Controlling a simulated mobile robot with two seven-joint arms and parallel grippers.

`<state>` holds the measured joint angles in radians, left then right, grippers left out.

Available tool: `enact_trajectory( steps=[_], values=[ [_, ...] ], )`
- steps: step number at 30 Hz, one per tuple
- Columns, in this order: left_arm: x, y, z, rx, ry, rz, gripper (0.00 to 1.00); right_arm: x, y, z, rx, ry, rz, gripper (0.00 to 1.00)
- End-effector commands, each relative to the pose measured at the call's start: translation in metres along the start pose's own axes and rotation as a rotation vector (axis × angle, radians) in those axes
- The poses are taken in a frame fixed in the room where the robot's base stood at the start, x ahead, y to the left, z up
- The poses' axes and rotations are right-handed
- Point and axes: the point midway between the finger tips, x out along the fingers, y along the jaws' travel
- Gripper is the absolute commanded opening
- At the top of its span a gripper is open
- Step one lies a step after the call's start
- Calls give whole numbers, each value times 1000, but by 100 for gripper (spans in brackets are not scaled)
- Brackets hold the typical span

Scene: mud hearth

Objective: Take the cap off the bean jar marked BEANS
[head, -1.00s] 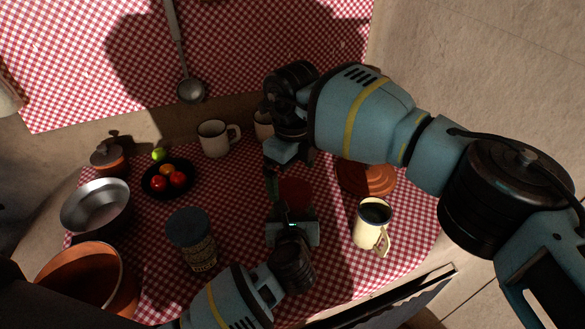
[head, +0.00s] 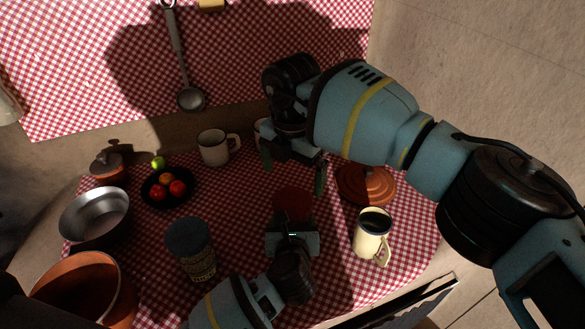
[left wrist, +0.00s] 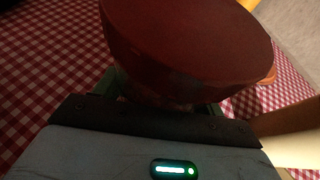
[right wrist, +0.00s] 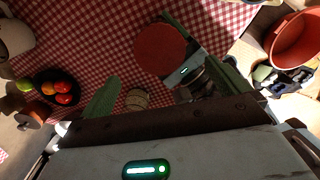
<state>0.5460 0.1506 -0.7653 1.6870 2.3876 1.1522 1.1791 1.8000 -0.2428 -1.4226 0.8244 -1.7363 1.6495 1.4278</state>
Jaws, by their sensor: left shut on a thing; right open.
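A jar with a broad dark red cap (head: 293,203) stands upright near the middle of the table. My left gripper (head: 292,226) is shut on its body, just below the cap. In the left wrist view the red cap (left wrist: 190,40) hides most of the jar, and no marking on it can be read. My right gripper (head: 293,172) is open and empty, behind and above the red cap, apart from it. In the right wrist view the cap (right wrist: 161,52) lies beyond the open fingers. A second jar with a dark blue cap (head: 189,236) stands to the left; its label is too small to read.
A cream mug (head: 371,235) and a terracotta lid (head: 372,185) stand to the right. A fruit bowl (head: 150,196), metal pan (head: 95,215) and terracotta pot (head: 110,275) are at the left. A white mug (head: 213,147) stands behind. Checked cloth is bare between the jars and bowl.

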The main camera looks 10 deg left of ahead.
Motion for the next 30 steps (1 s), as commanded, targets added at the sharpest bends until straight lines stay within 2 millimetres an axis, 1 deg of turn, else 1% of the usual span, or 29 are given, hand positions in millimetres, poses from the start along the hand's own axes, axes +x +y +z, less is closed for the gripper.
enact_trajectory(
  steps=[3, 6, 14, 17, 20, 30],
  values=[
    [0, -1, -3, -1, 6, -1, 6, -2, 0, 0, 116, 1, 1, 100],
    [0, -1, -3, -1, 6, -2, 6, -3, 0, 0, 178, 0, 0, 100],
    [-1, -1, -3, -1, 6, -2, 6, -3, 0, 0, 216, 0, 0, 100],
    [-1, -1, -3, -1, 6, -3, 6, 2, 0, 0, 216, 0, -1, 100],
    [-1, -1, -3, -1, 6, -3, 6, 12, 0, 0, 215, 2, -2, 100],
    [-1, -1, -3, -2, 6, -3, 6, 59, 0, 0, 214, 2, -2, 100]
  ],
)
